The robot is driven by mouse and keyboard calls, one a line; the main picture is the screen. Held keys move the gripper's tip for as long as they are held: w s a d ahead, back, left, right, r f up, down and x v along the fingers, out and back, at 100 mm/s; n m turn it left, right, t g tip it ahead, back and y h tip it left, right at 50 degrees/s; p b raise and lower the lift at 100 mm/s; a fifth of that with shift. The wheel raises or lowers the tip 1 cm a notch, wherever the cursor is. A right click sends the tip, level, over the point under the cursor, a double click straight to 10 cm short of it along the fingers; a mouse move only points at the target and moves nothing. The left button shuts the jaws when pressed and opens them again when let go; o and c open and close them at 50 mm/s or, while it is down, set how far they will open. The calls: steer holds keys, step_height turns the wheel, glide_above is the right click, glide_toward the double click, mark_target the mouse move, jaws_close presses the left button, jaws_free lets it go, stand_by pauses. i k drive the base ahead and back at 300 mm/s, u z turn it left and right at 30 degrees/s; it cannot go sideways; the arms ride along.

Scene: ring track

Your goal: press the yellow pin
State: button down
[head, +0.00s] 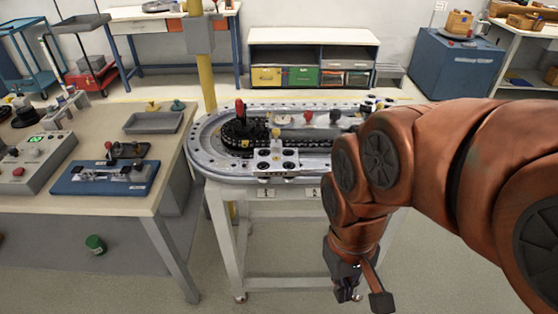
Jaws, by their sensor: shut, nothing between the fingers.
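A small yellow pin (276,132) stands at the front middle of the ring track (215,155), just above a pale block with dark round holes. My gripper (347,291) hangs low at the right, in front of the track stand and below the track's top. It is shut and empty, well apart from the yellow pin. My arm covers the right end of the track.
A red-topped pin (240,108) and a dark chain stand on the track's left part. A yellow post (207,85) rises behind it. A bench (130,190) at left holds a blue board (75,183), a grey tray (165,122) and a control box.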

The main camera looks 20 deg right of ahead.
mark_target(276, 131)
steer(key=u, duration=0.55)
steer(key=k, duration=0.65)
steer(key=u, duration=0.65)
steer(key=i, duration=1.15)
steer(key=z, duration=0.45)
